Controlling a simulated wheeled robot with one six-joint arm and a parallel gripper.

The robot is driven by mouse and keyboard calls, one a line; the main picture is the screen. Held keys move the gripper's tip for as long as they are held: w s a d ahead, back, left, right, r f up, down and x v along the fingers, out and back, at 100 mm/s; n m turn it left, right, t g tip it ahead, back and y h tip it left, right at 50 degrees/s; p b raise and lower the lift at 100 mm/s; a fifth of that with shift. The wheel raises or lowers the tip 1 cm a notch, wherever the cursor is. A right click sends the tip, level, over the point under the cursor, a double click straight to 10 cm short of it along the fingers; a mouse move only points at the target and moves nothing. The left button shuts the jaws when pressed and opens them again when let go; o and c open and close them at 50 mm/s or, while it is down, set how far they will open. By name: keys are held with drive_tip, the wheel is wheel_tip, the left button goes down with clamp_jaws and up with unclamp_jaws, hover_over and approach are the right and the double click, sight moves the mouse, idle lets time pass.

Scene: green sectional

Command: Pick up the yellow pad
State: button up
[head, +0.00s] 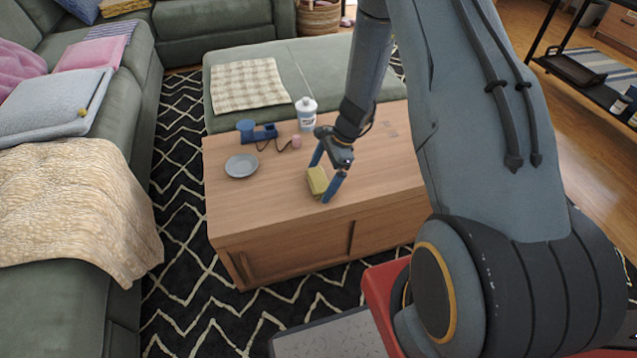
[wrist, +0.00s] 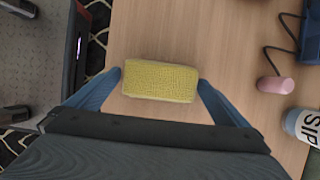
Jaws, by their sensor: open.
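The yellow pad (head: 317,180) lies on the wooden table (head: 255,212), near its front edge. It is a small textured block, and it also shows in the wrist view (wrist: 160,81). My gripper (head: 323,178) is open above the table, with its blue fingers on either side of the pad. In the wrist view, my gripper (wrist: 160,84) has one fingertip near each short end of the pad, with a small gap on both sides. Whether the fingertips reach down to the pad's height is hard to tell.
On the table stand a grey plate (head: 241,166), a blue mug (head: 245,129), a blue device (head: 265,132) with a cable, a small pink cylinder (head: 296,142) and a white bottle (head: 306,114). The table around the pad is clear. A green sofa (head: 60,310) stands to the left.

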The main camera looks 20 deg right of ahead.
sight(321, 178)
drive_tip(key=shift+c, duration=0.4)
drive_tip(key=c, duration=0.9)
wheel_tip(321, 178, up, 10)
drive_tip(key=shift+r+p, duration=0.1)
drive_tip(key=shift+p, duration=0.4)
drive_tip(key=shift+c, duration=0.2)
